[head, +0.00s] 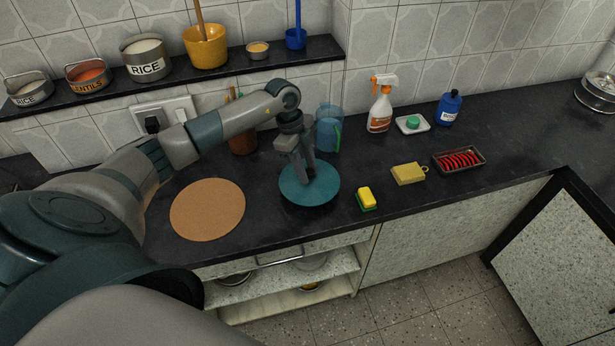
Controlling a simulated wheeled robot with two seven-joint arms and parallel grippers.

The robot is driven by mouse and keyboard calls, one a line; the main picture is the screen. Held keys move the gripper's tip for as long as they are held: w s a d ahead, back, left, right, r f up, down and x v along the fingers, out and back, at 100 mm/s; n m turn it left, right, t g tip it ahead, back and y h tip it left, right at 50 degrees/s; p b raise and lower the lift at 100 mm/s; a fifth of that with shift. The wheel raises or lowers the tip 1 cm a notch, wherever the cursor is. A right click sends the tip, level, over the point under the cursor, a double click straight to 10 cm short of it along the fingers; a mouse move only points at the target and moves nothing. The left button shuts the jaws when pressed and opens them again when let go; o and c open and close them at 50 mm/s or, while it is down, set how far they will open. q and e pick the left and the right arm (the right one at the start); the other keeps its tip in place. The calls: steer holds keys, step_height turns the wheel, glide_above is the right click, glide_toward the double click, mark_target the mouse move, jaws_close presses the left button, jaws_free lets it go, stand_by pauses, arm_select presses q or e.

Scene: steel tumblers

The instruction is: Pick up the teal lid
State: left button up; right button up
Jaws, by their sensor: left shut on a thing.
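The teal lid (323,187) is a round disc at the middle of the dark counter, near its front edge. My left gripper (311,177) points down onto the middle of the lid and is shut on it; the fingers hide the part they grip. A narrow darker band shows below the lid's front edge. I cannot tell whether the lid rests on something or hangs just above the counter. My right gripper is not in view.
A round cork mat (208,209) lies left of the lid. A blue jug (328,129) stands close behind my left gripper. A yellow-green sponge (366,198) lies just right of the lid, with a yellow cloth (408,174) and a dark tray (459,161) farther right. A spray bottle (380,105) stands behind.

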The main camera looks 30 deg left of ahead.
arm_select(q)
steer(key=shift+s+f, duration=0.35)
steer(key=shift+f, duration=0.25)
steer(key=shift+w+r+b, duration=0.2)
steer(key=shift+r+b, duration=0.25)
jaws_close()
step_height(320, 180, up, 3)
steer(key=shift+w+a+f+b, duration=0.1)
steer(key=shift+w+f+b, duration=0.1)
steer(key=shift+b, duration=0.45)
steer(key=s+d+r+b, duration=0.3)
steer(key=s+d+r, duration=0.2)
steer(key=s, duration=0.5)
step_height(320, 180, up, 3)
steer(key=shift+s+d+f, duration=0.1)
steer(key=shift+s+d, duration=0.05)
steer(key=shift+s, duration=0.1)
